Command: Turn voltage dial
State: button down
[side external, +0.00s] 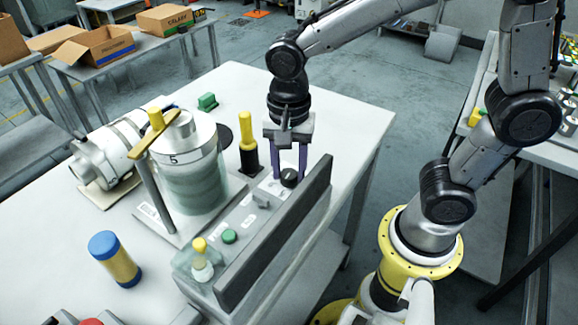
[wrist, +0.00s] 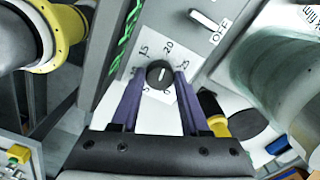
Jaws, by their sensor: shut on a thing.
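The voltage dial (wrist: 159,73) is a round black knob with a pale mark, on a white scale plate. The numbers 15, 20 and 25 show around it; the lower part of the scale is partly covered by my fingers. In the side view the dial (side external: 289,178) sits at the far end of the grey control box (side external: 245,218). My gripper (side external: 289,170) points down over it, with a purple finger on each side. In the wrist view my gripper (wrist: 158,76) is shut on the dial. The mark's exact reading is hard to tell.
A switch marked OFF (wrist: 204,20) is beside the dial. A dark upright panel (side external: 275,240) runs along the box's near side. A yellow-topped black cylinder (side external: 248,145) and a glass vessel (side external: 190,175) stand close behind. The table's right end is clear.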

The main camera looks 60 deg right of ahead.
aim_at(289, 174)
jog(key=shift+r, duration=0.1)
jog(key=shift+w, duration=0.1)
dwell(0.4)
jog(key=shift+c, duration=2.1)
grip_release()
notch_tip(289, 174, up, 14)
